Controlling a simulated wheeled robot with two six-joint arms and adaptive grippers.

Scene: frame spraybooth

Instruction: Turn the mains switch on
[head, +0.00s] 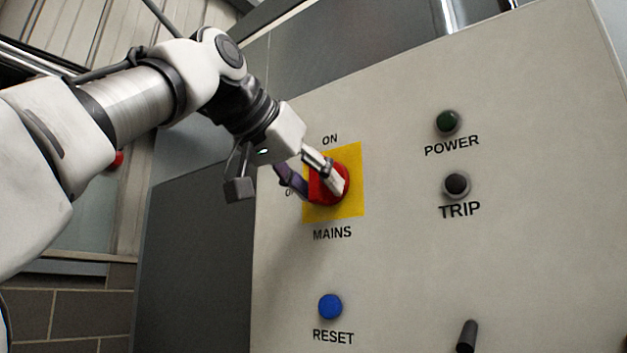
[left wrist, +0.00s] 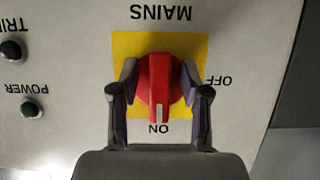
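The mains switch (head: 321,189) is a red rotary knob on a yellow plate (head: 351,207), with ON printed above and MAINS below. In the left wrist view the panel appears upside down. There the red knob (left wrist: 159,85) has its white mark pointing to the ON label. My left gripper (head: 312,180) is at the knob, with one finger on each side of it. Its fingers (left wrist: 159,75) are spread wider than the knob's handle in the left wrist view; I cannot tell whether they touch the knob's rim. The right gripper is not in view.
On the light panel, a dark green POWER lamp (head: 447,122) and a dark TRIP lamp (head: 456,185) are to the right. A blue RESET button (head: 330,306) is below the switch. A black handle (head: 467,336) sticks out at the lower right.

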